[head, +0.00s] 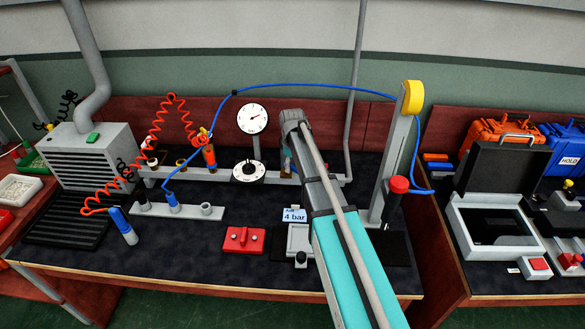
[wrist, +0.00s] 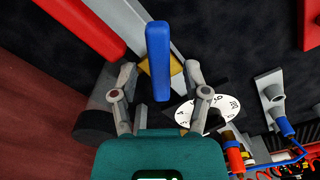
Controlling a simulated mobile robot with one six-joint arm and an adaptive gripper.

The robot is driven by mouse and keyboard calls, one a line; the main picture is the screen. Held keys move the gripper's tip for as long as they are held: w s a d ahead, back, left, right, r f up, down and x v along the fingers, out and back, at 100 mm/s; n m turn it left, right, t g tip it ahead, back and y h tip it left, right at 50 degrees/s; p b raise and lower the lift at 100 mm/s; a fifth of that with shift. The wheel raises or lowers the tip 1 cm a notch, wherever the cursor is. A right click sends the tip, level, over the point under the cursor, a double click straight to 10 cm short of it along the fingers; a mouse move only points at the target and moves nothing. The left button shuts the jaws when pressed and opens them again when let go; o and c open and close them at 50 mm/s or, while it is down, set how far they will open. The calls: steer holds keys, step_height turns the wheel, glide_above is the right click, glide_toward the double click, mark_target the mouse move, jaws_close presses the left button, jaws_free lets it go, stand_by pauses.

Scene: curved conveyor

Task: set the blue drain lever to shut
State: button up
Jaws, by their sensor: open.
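The blue drain lever (wrist: 158,62) stands out as a blue bar in the wrist view, upright in the picture, at an angle to the grey pipe behind it. A yellow fitting (wrist: 176,66) shows just behind it. My gripper (wrist: 161,75) is open, with one finger on each side of the lever and visible gaps between. I cannot tell whether the fingertips reach as deep as the lever. In the head view my arm hides most of the lever and the fingertips.
A white dial (head: 248,171) and a round gauge (head: 252,118) stand left of my arm. A red box (head: 243,240) and a 4 bar sign (head: 294,214) are in front. Blue hose (head: 300,86) arches behind.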

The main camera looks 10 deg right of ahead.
stand_by(0.3)
jaws_close()
